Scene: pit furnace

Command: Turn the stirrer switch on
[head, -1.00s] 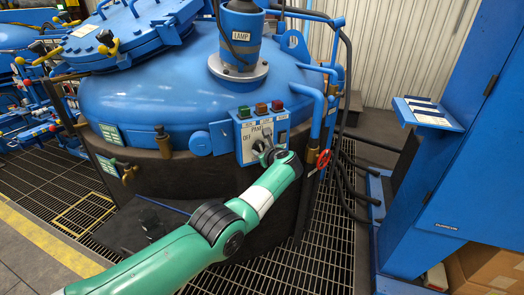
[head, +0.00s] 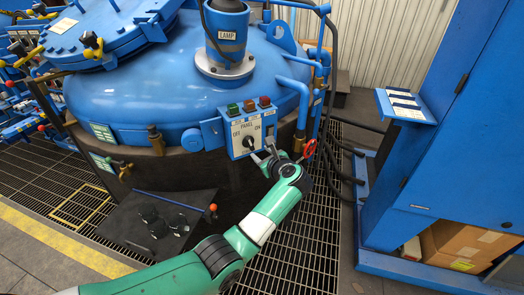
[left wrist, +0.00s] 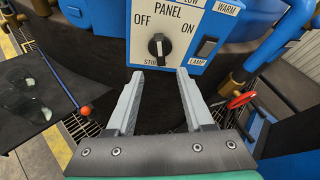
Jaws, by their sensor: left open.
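The stirrer switch (head: 249,142) is a black rotary knob on the white-faced control panel (head: 236,147) with a blue edge. The left wrist view shows the knob (left wrist: 158,47) between the printed OFF on the left and ON on the right. Its bar with a white line stands about upright there. My left gripper (head: 263,155) is open and empty, just below and in front of the panel. In the left wrist view its two fingers (left wrist: 160,74) point up toward the knob without enclosing it. My right gripper is not in view.
A black lamp rocker (left wrist: 207,47) is right of the knob. Green, brown and red lights (head: 249,105) top the panel. A red valve wheel (head: 310,148) and pipes are close right of my gripper. A blue cabinet (head: 440,160) stands farther right.

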